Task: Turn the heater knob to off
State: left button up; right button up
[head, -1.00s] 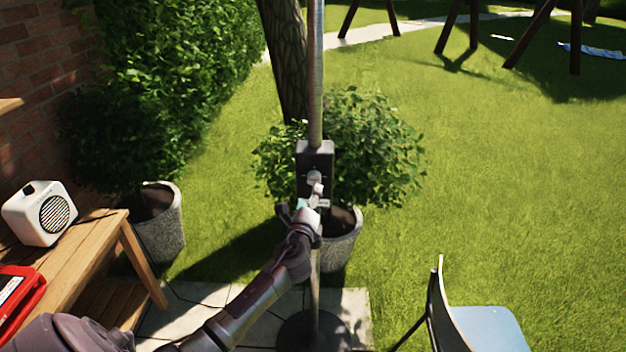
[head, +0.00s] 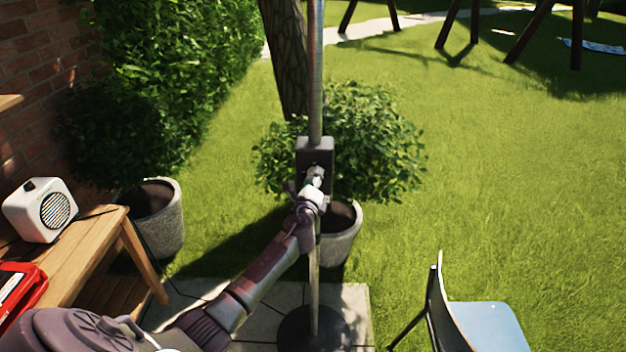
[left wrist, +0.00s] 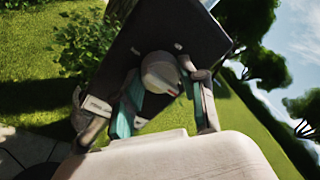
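The heater is a tall metal pole (head: 315,70) with a dark control box (head: 314,146) on it and a round base (head: 314,330) on the paving. A pale round knob (left wrist: 160,72) with a small red mark sits on the front of the box, which looks tilted in the left wrist view. My left gripper (left wrist: 162,80) is at the box, with its teal-padded fingers spread on either side of the knob. Whether the pads touch the knob is unclear. In the head view my left gripper (head: 314,183) mostly hides the knob. My right gripper is not in view.
A wooden table (head: 100,240) with a white speaker (head: 42,210) and a red case (head: 18,290) stands at left. Planters (head: 158,220) and bushes stand behind. A blue-seated chair (head: 485,325) is at lower right. Open lawn (head: 500,190) lies at right.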

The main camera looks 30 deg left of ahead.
pick_arm(q)
jog(key=c, duration=0.4)
jog(key=shift+f+n+b, duration=0.3)
jog(key=shift+n+b, duration=0.3)
jog(key=shift+b, duration=0.35)
jog(key=shift+c, duration=0.2)
jog(key=n+y+b, duration=0.1)
jog(key=n+b, duration=0.5)
jog(key=b, duration=0.1)
jog(key=n+b, duration=0.7)
jog(key=shift+d+f+y, duration=0.1)
jog(key=shift+f+y, duration=0.05)
jog(key=shift+y, duration=0.25)
jog(key=shift+n+b, duration=1.55)
jog(key=shift+n, duration=0.85)
jog(key=shift+r, duration=0.2)
jog(key=o, duration=1.1)
jog(key=shift+o, duration=0.2)
jog(key=shift+r, duration=0.1)
